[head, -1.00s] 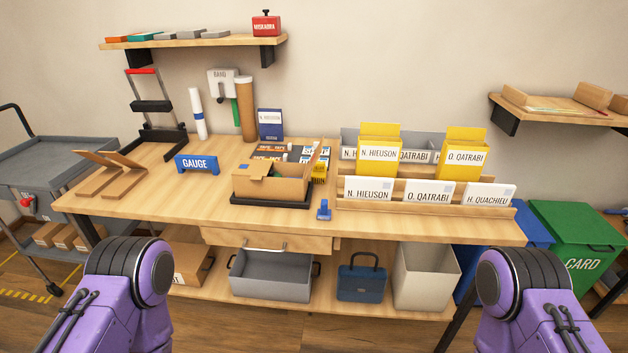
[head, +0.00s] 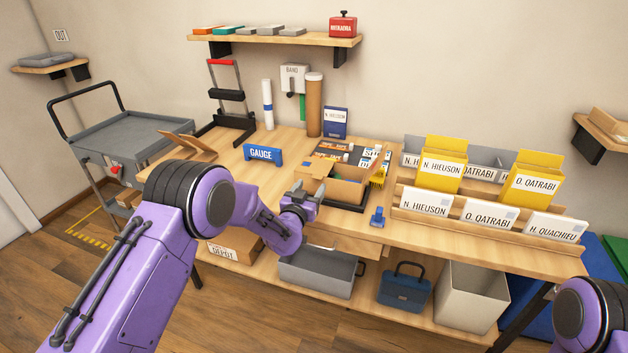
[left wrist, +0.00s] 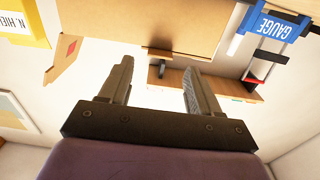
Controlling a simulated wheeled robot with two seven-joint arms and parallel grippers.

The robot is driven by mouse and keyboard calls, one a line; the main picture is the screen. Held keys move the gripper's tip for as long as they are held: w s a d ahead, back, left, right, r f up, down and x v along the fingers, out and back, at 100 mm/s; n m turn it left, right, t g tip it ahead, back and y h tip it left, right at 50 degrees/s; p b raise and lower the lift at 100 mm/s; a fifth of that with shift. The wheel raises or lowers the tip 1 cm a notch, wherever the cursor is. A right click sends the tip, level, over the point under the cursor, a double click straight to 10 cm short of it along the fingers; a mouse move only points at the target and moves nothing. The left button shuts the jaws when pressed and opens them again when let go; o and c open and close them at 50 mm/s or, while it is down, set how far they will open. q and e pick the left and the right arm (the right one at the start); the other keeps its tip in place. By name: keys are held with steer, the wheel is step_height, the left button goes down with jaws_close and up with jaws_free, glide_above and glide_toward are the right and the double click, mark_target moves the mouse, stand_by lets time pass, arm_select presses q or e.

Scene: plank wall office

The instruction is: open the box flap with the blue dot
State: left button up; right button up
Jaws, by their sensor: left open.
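The small open cardboard box (head: 346,191) sits on a dark base on the table, with several flaps folded outward. My left gripper (head: 304,191) is open and empty just in front of the box's left side, apart from it as far as I can tell. In the left wrist view, a large brown cardboard surface (left wrist: 175,22) lies beyond the open fingers (left wrist: 158,68). A flap with a red mark (left wrist: 70,48) sticks out at the left there. My right gripper is out of view.
A blue GAUGE block (head: 262,155) stands left of the box. A blue stamp-like item (head: 377,217) lies right of it, before the yellow folders (head: 440,165). Tall tubes (head: 314,105) stand behind. The table's front left is mostly clear.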

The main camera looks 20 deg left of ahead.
mark_target(316, 179)
arm_select(q)
steer(key=shift+w, duration=2)
jaws_close()
